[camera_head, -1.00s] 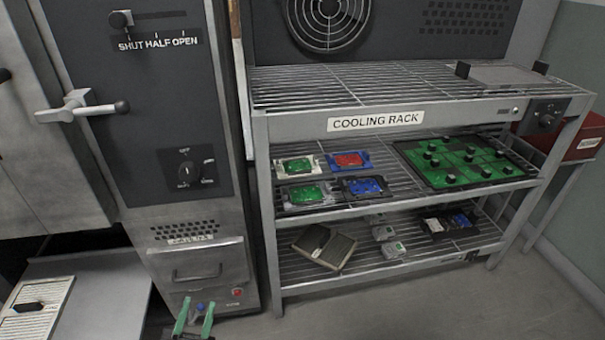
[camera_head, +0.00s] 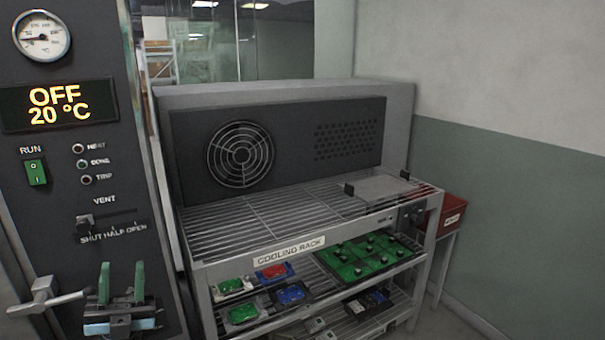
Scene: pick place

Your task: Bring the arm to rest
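My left gripper (camera_head: 121,284) shows at the lower left of the head view, its two green fingers pointing up with a gap between them. Nothing shows between the fingers. It appears in front of the dark oven panel, just right of the oven's lever handle (camera_head: 44,297); I cannot tell whether it touches the panel. My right gripper is not in view.
The cooling rack (camera_head: 215,238) stands right of the oven, its wire top mostly bare with a grey plate (camera_head: 382,188) at the right. Green, red and blue boards (camera_head: 273,272) lie on the shelf below. A red box (camera_head: 449,217) stands beyond.

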